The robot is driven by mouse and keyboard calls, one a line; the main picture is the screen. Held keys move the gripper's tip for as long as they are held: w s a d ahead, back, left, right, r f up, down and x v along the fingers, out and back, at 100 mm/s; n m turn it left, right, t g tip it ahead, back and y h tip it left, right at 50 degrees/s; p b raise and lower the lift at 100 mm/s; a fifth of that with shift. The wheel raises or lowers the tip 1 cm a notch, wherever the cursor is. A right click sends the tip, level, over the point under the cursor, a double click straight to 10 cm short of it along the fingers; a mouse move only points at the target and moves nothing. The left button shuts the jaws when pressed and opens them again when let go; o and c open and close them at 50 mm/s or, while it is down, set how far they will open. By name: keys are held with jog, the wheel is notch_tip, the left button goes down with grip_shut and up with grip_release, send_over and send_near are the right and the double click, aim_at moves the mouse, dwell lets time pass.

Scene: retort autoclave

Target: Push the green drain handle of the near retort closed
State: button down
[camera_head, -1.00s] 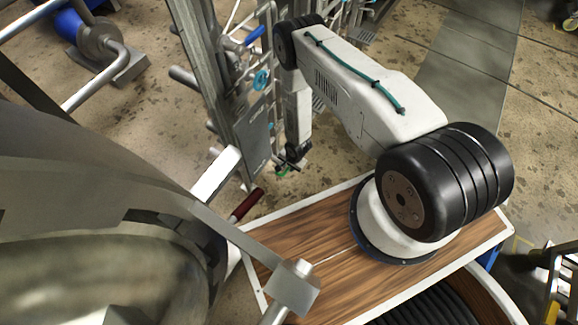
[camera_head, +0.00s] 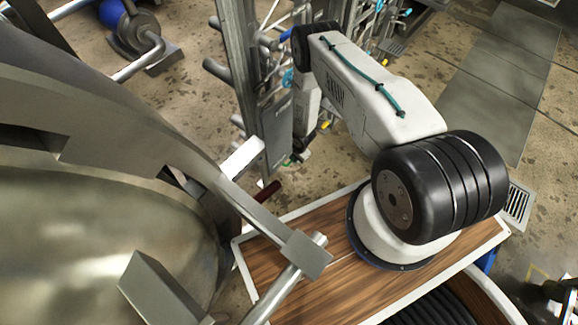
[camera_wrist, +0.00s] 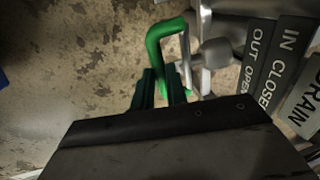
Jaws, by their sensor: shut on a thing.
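The green drain handle (camera_wrist: 154,42) is a bent bar in the upper middle of the wrist view, beside a metal valve stem (camera_wrist: 215,52). My gripper (camera_wrist: 161,80) has its two dark fingers on the handle's lower part and is shut on it. The fingers hide part of the handle's lower end. In the head view, my gripper (camera_head: 299,156) is small and partly hidden beside the grey panel, with a trace of green next to it. The near retort (camera_head: 95,215) fills the left of the head view.
Signs reading IN CLOSE (camera_wrist: 284,60), OUT OPEN (camera_wrist: 255,65) and DRAIN (camera_wrist: 305,100) stand right of the handle. The grey upright panel (camera_head: 276,128) and pipework are close to my arm. A retort bracket (camera_head: 305,255) juts over my wooden deck. Open floor lies at right.

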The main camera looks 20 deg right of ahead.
jog(key=shift+w+a, duration=0.15)
jog(key=shift+w, duration=0.05)
jog(key=c, duration=1.7)
grip_release()
jog(key=shift+w+a, duration=0.1)
jog(key=shift+d, duration=0.2)
notch_tip(320, 180, up, 8)
jog(key=s, duration=0.1)
jog(key=shift+s+d+f, duration=0.15)
jog(key=shift+s+d, duration=0.1)
jog(key=shift+s, duration=0.05)
